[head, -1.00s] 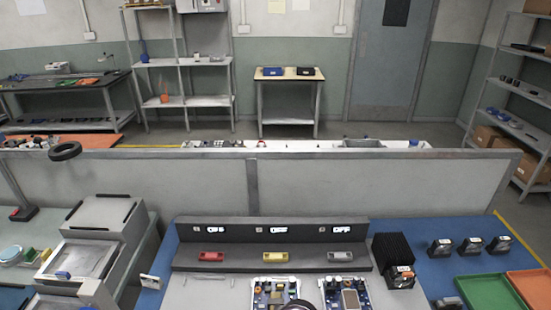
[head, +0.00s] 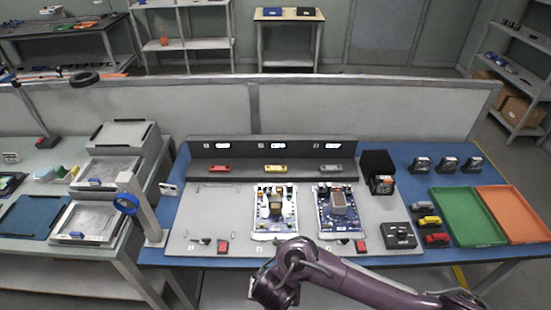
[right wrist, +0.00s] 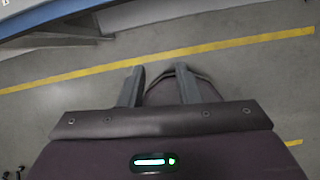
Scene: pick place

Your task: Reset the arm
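My right arm, dark purple, reaches in from the lower right of the head view and bends at a joint in front of the table's near edge. Its gripper is not visible there. In the right wrist view my right gripper (right wrist: 158,88) has its two grey fingers apart. It hangs over the grey floor, near a yellow floor line (right wrist: 215,48). A dark rounded shape shows behind and between the fingers, and I cannot tell what it is. No object is held. My left gripper is in neither view.
The blue table (head: 400,158) carries two circuit boards (head: 275,212) (head: 338,208), a black block (head: 378,172), a green tray (head: 465,217) and an orange tray (head: 512,213). A blue-ringed post (head: 128,203) stands at its left edge. A grey partition (head: 350,107) runs behind.

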